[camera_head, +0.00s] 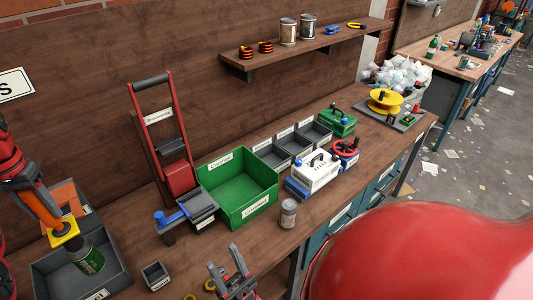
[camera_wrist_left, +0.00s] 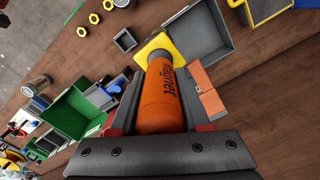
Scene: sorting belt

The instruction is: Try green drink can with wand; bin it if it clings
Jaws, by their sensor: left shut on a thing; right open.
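My left gripper (camera_head: 22,190) is shut on the orange wand (camera_head: 40,208), which reads "Magnet" in the left wrist view (camera_wrist_left: 161,90). The wand's square yellow end (camera_head: 65,233) points down over the dark grey tray (camera_head: 120,279) at the front left. The green drink can (camera_head: 88,258) is tilted just below the yellow end, over the tray. I cannot tell whether it touches the wand or the tray floor. The can is hidden in the left wrist view. My right gripper (camera_head: 223,258) is open and empty near the table's front edge.
A green bin (camera_head: 212,207) stands mid-table, with small grey bins (camera_head: 272,157) behind it. A can crusher with a red frame (camera_head: 176,165) stands left of it. A grey can (camera_head: 288,213), a small box (camera_head: 155,275) and yellow rings (camera_head: 210,285) are near the front.

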